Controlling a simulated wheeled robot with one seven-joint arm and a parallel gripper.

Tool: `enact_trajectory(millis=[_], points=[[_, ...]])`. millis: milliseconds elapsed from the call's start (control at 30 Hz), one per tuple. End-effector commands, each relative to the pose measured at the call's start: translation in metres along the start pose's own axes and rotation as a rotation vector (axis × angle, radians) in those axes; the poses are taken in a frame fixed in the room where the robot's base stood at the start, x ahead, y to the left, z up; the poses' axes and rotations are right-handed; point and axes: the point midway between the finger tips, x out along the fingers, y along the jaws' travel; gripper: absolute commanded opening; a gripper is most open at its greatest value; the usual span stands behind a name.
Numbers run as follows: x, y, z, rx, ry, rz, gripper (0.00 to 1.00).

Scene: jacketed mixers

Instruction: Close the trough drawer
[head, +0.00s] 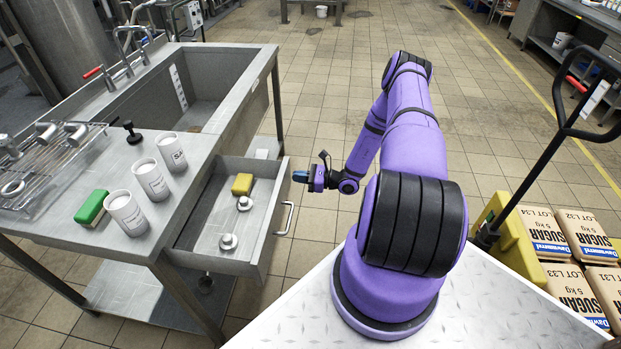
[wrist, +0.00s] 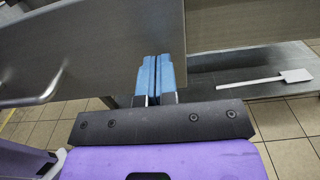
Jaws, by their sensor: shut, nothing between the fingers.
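The trough drawer (head: 272,222) stands pulled out from the steel trough table in the head view. Its bar handle (head: 286,218) is on the outer front panel and also shows at the left of the wrist view (wrist: 40,92). A yellow sponge (head: 242,184) and a metal piece with round ends (head: 228,242) lie inside the drawer. My gripper (head: 299,176) has its blue fingers together and empty. It is just outside the drawer front, near the panel's far end and away from the handle. In the wrist view the fingers (wrist: 156,76) overlap the panel; I cannot tell whether they touch it.
The trough basin (head: 205,100) is beyond the drawer. White cups (head: 150,180) and a green-topped sponge (head: 91,207) stand on the table. A white spatula (wrist: 265,79) lies on the lower shelf. Sugar sacks (head: 555,235) are at right. Floor right of the drawer is clear.

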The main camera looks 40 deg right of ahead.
Motion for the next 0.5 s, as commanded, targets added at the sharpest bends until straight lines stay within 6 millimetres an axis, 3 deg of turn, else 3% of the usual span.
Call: enact_trajectory(millis=[133, 500], points=[[0.0093, 0.0004, -0.0001, 0.0, 0.0, 0.002, 0.0], [0.0109, 0.0001, 0.0, -0.001, 0.0, 0.001, 0.0]])
